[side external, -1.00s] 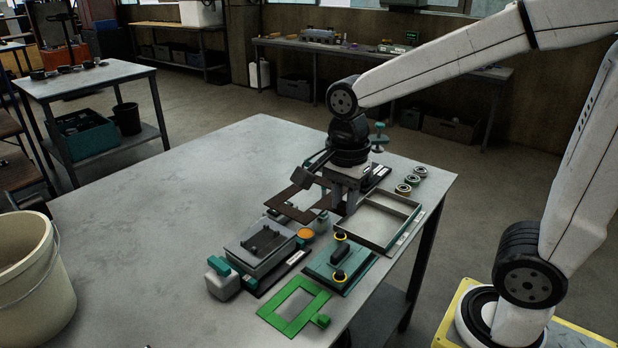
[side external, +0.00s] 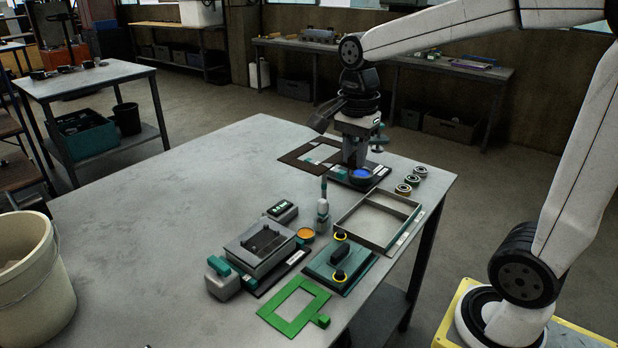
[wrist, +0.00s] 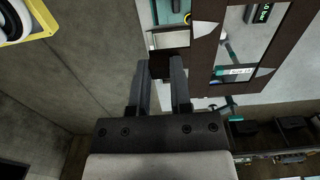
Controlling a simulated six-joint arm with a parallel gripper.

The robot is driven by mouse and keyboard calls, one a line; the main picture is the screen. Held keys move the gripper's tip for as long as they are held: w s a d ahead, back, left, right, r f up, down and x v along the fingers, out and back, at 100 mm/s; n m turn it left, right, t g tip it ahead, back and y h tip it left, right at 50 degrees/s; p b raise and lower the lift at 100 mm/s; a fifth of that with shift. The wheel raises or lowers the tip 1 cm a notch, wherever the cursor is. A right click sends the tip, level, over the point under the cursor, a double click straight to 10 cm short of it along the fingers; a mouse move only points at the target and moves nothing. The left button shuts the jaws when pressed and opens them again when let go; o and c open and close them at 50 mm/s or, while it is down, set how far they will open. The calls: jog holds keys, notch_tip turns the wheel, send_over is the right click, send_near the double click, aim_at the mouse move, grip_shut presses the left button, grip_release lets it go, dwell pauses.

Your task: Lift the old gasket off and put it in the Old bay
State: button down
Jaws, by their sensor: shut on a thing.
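The old gasket is a dark brown rectangular frame (side external: 292,157) with pale patches, held in the air over the far part of the table. It also shows in the wrist view (wrist: 205,52), with the table seen through its openings. My gripper (side external: 354,166) is shut on its small edge tab; the fingers (wrist: 160,75) show either side of it in the wrist view. The grey block (side external: 245,255) on the near table has its top uncovered. A shallow divided tray (side external: 362,241) stands to its right, empty; its labels are too small to read.
A green frame gasket (side external: 275,314) lies at the front. A teal cover plate (side external: 325,268) with yellow rings sits between it and the tray. The table's left is clear.

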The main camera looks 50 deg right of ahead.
jog(key=s+d, duration=0.2)
jog(key=d, duration=1.9)
notch_tip(320, 180, down, 21)
jog(key=shift+a+r, duration=0.15)
jog(key=shift+a, duration=0.05)
jog(key=shift+f, duration=2.95)
jog(key=shift+c, duration=2.3)
grip_release()
